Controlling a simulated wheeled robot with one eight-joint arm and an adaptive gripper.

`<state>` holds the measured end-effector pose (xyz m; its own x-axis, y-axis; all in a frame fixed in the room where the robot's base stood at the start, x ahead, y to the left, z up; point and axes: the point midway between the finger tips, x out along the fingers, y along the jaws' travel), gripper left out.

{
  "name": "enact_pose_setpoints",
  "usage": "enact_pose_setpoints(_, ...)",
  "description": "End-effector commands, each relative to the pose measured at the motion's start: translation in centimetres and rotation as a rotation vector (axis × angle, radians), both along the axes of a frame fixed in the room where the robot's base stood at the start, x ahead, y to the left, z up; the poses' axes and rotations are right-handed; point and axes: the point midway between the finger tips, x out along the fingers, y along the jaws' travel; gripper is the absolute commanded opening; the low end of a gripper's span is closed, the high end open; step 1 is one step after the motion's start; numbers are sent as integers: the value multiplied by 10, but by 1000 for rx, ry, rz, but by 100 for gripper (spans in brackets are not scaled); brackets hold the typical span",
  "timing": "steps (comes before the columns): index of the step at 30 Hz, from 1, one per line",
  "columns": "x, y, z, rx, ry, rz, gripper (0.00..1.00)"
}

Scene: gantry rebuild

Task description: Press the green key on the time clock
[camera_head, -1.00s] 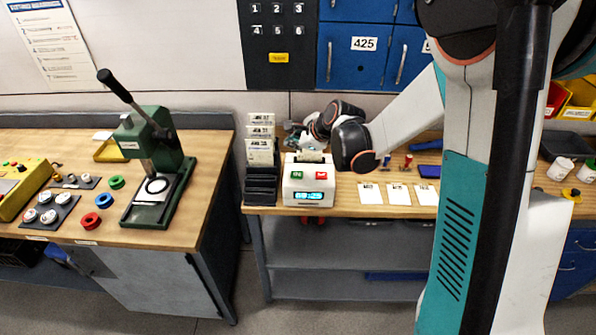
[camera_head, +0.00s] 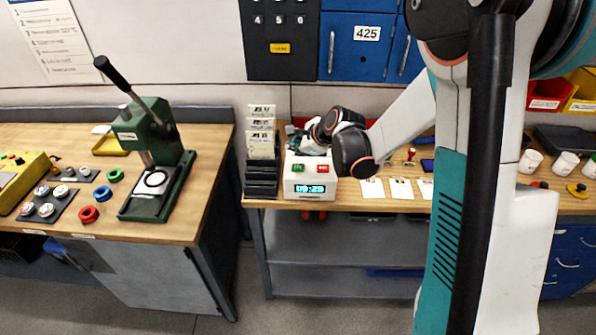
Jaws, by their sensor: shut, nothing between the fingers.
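The time clock (camera_head: 309,190) is a white box on the bench behind, with a lit display on its front. Its green key (camera_head: 298,168) is on the left of the sloped top face, and a red key (camera_head: 323,169) is on the right. My gripper (camera_head: 295,148) is shut and empty, small and partly hidden by my wrist. It appears at the back of the clock's top, just above the green key in the picture. The green key is in plain view. I cannot tell whether the fingertips touch the clock.
A card rack (camera_head: 262,165) stands close on the clock's left. White cards (camera_head: 372,188) lie to its right under my forearm. A green press (camera_head: 155,165) stands on the left bench. Blue cabinets (camera_head: 350,50) and a black keypad panel (camera_head: 281,35) are on the wall behind.

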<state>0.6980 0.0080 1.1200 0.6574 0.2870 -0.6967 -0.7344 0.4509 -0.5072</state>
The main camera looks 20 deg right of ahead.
Motion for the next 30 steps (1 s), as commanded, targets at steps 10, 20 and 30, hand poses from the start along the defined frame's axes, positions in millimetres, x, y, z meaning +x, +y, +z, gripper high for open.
enact_pose_setpoints(10, 0, 0, -43, 0, 0, 0, 0)
enact_pose_setpoints(20, 0, 0, -44, 0, 0, 0, 0)
enact_pose_setpoints(30, 0, 0, -44, 0, 0, 0, 0)
